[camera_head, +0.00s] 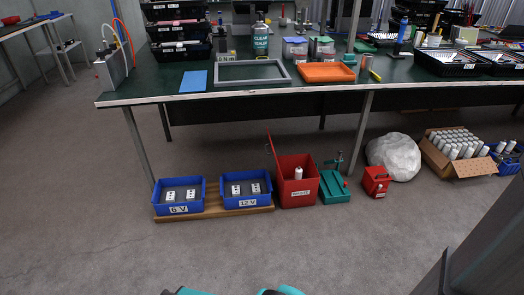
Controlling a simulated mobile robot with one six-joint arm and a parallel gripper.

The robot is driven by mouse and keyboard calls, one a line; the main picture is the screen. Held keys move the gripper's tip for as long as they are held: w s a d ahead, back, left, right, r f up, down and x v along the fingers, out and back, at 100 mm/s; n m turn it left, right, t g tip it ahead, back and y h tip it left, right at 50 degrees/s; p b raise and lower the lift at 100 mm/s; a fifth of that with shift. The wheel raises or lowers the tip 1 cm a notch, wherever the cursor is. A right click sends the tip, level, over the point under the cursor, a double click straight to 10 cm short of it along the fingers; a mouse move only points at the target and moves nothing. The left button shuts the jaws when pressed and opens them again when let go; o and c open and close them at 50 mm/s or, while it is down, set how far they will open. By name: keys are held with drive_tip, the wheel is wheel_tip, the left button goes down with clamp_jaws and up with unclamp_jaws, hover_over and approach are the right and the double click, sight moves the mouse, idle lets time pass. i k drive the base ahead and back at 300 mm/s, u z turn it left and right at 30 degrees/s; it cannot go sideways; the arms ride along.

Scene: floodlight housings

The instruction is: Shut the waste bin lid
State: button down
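The waste bin (298,191) is a red box on the floor under the front edge of the workbench, with a white label on its front. Its red lid (273,158) stands open, raised nearly upright at the bin's left side. A white cylindrical object (298,173) shows inside the bin's opening. My gripper is not in view; only teal and black parts of my arm show at the bottom edge, well in front of the bin.
Two blue bins (179,210) (246,202) on a wooden board stand left of the waste bin. A teal case (334,188), a small red box (376,182) and a white sack (394,157) stand to the right. The workbench top (142,85) overhangs behind. The floor (300,250) in front is clear.

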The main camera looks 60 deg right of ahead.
sight(267, 153)
drive_tip(key=i, duration=0.9)
drive_tip(key=u, duration=0.05)
